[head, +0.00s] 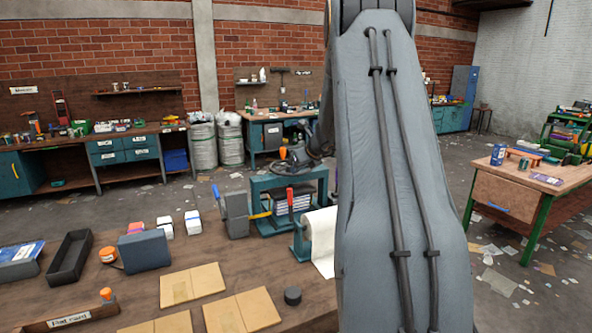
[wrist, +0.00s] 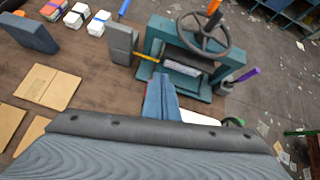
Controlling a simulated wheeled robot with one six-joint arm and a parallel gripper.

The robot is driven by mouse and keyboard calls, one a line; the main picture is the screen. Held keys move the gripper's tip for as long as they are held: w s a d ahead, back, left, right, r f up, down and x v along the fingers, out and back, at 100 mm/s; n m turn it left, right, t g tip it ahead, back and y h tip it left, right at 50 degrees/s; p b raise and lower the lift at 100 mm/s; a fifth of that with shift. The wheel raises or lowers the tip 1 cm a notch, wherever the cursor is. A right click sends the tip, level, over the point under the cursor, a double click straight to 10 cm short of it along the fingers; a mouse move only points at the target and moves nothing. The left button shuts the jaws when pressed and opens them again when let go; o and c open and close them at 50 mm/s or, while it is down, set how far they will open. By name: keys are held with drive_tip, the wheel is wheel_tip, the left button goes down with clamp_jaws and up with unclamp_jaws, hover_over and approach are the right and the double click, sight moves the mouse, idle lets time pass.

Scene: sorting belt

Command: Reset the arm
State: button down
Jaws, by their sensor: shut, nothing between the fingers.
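My arm rises large through the head view and hides the area behind it. My gripper (wrist: 163,82) shows in the wrist view, its fingers shut and empty. It points toward a teal press (wrist: 152,48) with a handwheel (wrist: 203,33). I cannot tell the exact gap between the fingertips and the press. In the head view the press (head: 262,186) stands at the back of the workbench (head: 120,245), left of my arm. The gripper is not clearly seen in the head view.
A paper roll (head: 321,240) stands beside the press. Flat cardboard pieces (head: 192,285), a dark tray (head: 70,257), a blue-grey box (head: 144,250) and small white boxes (head: 193,222) lie on the bench. Another table (head: 520,190) stands at right; open littered floor lies between.

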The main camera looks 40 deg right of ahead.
drive_tip(key=s+a+f+n+g+y+b, duration=0.1)
drive_tip(key=s+a+f+n+b, duration=0.15)
drive_tip(key=a+n, duration=0.45)
drive_tip(key=s+a+f+n+g+y+b, duration=0.15)
drive_tip(key=s+a+f+n, duration=0.25)
drive_tip(key=a, duration=0.7)
drive_tip(key=s+a+f+n+g+b, duration=0.25)
drive_tip(key=a+f+n, duration=0.2)
drive_tip(key=a, duration=0.45)
drive_tip(key=s+a+f+n+g+b, duration=0.1)
drive_tip(key=s+a+f+n, duration=0.2)
drive_tip(key=s+n, duration=0.3)
drive_tip(key=s+a+f+n+g+b, duration=0.1)
drive_tip(key=s+a+f+n+b, duration=0.1)
drive_tip(key=s+a+n, duration=0.3)
drive_tip(key=s+a+f+n+g+h+b, duration=0.1)
drive_tip(key=s+a+f+n, duration=0.3)
drive_tip(key=s+n, duration=0.5)
drive_tip(key=shift+s+a+b, duration=0.5)
drive_tip(key=shift+s, duration=0.7)
drive_tip(key=shift+a+f, duration=0.1)
